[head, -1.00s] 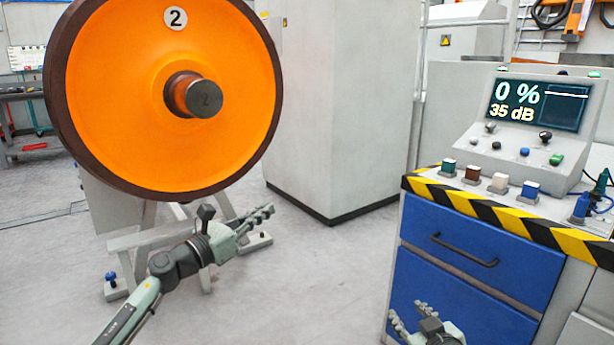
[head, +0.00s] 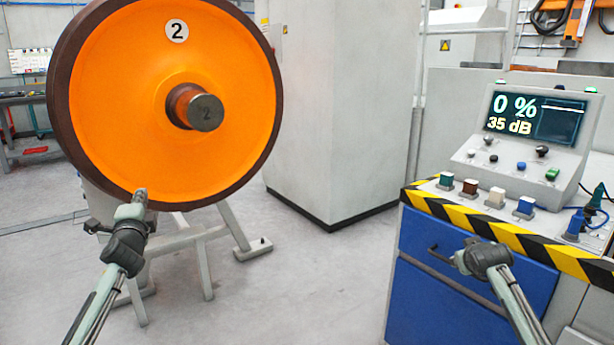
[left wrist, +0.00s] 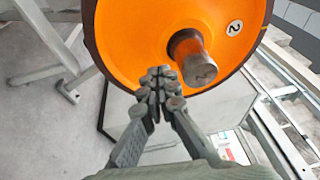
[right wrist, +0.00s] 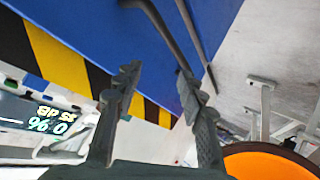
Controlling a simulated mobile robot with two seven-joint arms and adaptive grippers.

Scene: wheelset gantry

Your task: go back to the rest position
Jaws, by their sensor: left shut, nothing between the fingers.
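My left gripper (head: 139,196) is in front of the lower part of the orange wheel (head: 115,110) in the head view. In the left wrist view the left fingertips (left wrist: 158,80) are together with nothing between them, and the wheel with its grey axle stub (left wrist: 194,60) shows beyond. Contact with the wheel cannot be told. My right gripper (head: 456,260) is in front of the blue drawer cabinet (head: 440,305). In the right wrist view the right fingers (right wrist: 158,82) are apart and empty.
The control desk with its screen (head: 535,112), reading 0 % and 35 dB, stands at right above a black-yellow striped edge (head: 480,225). A wheel stand (head: 205,250) is under the wheel. A grey cabinet (head: 335,100) stands behind. The floor (head: 310,285) between the arms is clear.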

